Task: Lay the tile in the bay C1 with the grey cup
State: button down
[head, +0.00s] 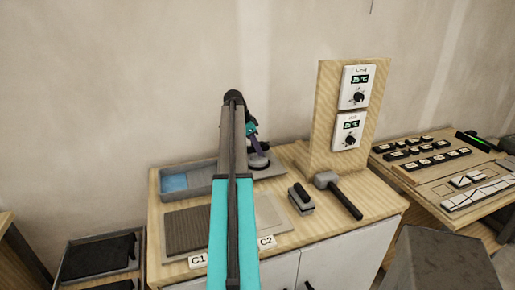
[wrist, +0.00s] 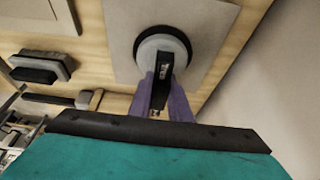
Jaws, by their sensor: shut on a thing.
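The grey cup (wrist: 150,52) is round, with a black handle, and sits on a pale grey square tile (wrist: 122,32) in the wrist view. My gripper (wrist: 163,90) has its purple fingers shut on the cup's handle. In the head view the cup (head: 258,162) and my gripper (head: 254,142) are at the back of the worktop, behind the bays. I cannot tell whether the tile touches the wood. Bay C1 (head: 192,232), marked by the label C1 (head: 198,261), is a dark ribbed bed at front left, its right side hidden by my arm.
Bay C2 (head: 270,214) is lighter, right of my arm. A grey tray (head: 203,183) with a blue patch is at back left. A grey-and-black block tool (head: 301,198) and a mallet (head: 340,194) lie at right. A wooden panel (head: 323,110) with two dials stands behind.

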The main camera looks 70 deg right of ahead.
dwell(0.4)
jog(key=c, duration=1.6)
grip_release()
jog(key=shift+o, duration=0.2)
jog(key=shift+f, duration=0.1)
jog(key=b+v, duration=0.3)
jog(key=v, duration=1.1)
jog(key=shift+w+f, duration=0.1)
